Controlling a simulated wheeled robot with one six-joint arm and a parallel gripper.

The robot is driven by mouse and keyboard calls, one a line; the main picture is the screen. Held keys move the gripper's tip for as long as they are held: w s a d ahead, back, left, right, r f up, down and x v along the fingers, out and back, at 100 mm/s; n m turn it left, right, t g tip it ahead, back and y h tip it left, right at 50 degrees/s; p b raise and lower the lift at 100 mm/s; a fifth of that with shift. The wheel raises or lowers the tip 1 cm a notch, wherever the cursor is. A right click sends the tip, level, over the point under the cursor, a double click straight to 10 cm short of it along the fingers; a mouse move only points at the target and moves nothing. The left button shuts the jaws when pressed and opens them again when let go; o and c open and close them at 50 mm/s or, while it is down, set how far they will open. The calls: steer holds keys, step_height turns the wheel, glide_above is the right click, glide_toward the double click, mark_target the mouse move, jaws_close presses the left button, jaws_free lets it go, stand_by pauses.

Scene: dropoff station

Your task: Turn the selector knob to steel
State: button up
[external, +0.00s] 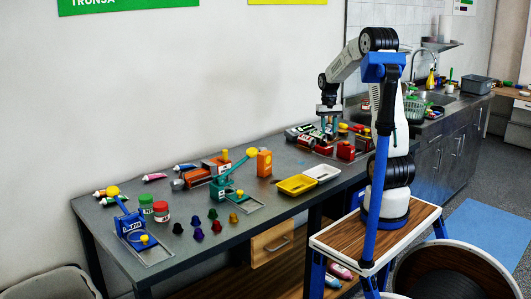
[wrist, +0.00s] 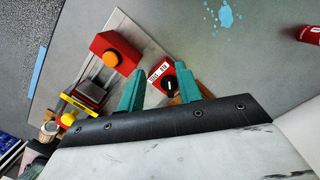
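The selector knob (wrist: 171,86) is a small black dial with a white mark on a red box (wrist: 163,75). White labels with dark lettering sit beside it, too small to read surely. My gripper (wrist: 160,70) has two teal fingers spread apart, one on each side of the knob in the wrist view. Nothing is visibly clamped between them, and I cannot tell whether they touch the knob. In the external view my gripper (external: 328,122) points down over the right part of the workbench, where the knob itself cannot be made out.
A red box with an orange button (wrist: 110,58) is beside the knob on the same metal plate. A yellow and black device (wrist: 86,97) is at the lower left. Yellow (external: 297,185) and white (external: 322,172) trays lie on the workbench (external: 270,220).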

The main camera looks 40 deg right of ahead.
glide_toward(324, 142)
steer(key=shift+d+f+m+t, duration=0.3)
steer(key=shift+d+f+t, duration=0.1)
steer(key=shift+w+d+r+h, duration=0.1)
steer(key=shift+w+r+h, duration=0.05)
steer(key=shift+w+h, duration=0.15)
step_height(324, 142, down, 8)
steer(key=shift+s+r, duration=0.1)
steer(key=shift+r, duration=0.1)
jaws_close()
